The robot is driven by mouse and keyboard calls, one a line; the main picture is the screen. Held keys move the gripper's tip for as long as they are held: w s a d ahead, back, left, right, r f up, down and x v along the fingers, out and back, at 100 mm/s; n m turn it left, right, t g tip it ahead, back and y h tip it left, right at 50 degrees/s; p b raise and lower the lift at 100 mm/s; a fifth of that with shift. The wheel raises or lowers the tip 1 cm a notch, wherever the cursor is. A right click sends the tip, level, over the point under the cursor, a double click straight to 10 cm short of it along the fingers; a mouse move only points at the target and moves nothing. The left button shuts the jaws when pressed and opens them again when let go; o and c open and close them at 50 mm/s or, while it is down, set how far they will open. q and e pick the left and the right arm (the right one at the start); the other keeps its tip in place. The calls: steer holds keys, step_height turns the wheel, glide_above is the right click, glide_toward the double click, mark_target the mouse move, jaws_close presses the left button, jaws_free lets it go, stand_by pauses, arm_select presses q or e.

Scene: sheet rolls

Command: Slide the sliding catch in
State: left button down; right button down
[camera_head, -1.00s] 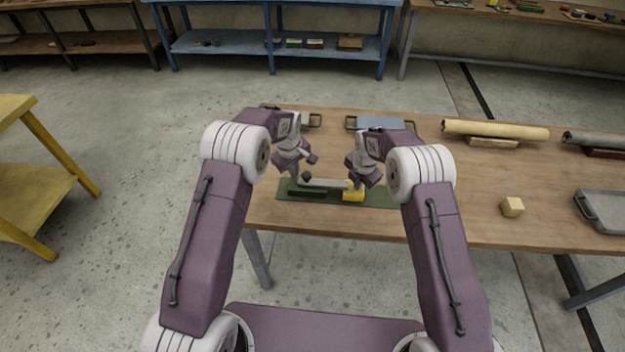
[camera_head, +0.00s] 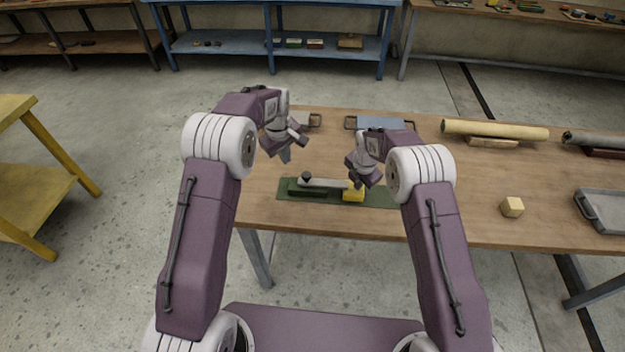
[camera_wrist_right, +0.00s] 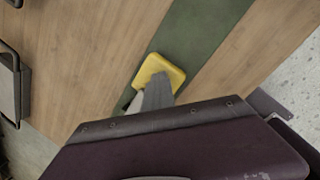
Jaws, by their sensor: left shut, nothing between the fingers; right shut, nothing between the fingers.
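The sliding catch is a pale grey bar (camera_head: 325,183) with a dark round knob (camera_head: 306,176) at its left end. It lies along a dark green base (camera_head: 307,192) on a green mat (camera_head: 385,197). A yellow block (camera_head: 352,196) is at the bar's right end. My right gripper (camera_head: 357,185) is shut at the yellow block. In the right wrist view its grey fingers overlap the yellow block (camera_wrist_right: 160,66); I cannot tell whether they touch it. My left gripper (camera_head: 286,156) is shut and empty, up and left of the knob, apart from the catch.
A grey-blue tray (camera_head: 380,122) lies behind the catch. A cream roll (camera_head: 495,130) on a wooden support and a grey roll (camera_head: 595,140) lie at the back right. Table between is clear.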

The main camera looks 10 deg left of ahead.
steer(key=shift+r, duration=0.75)
steer(key=w+v, duration=0.1)
steer(key=v, duration=0.6)
steer(key=shift+w+r, duration=0.3)
steer(key=shift+w, duration=0.1)
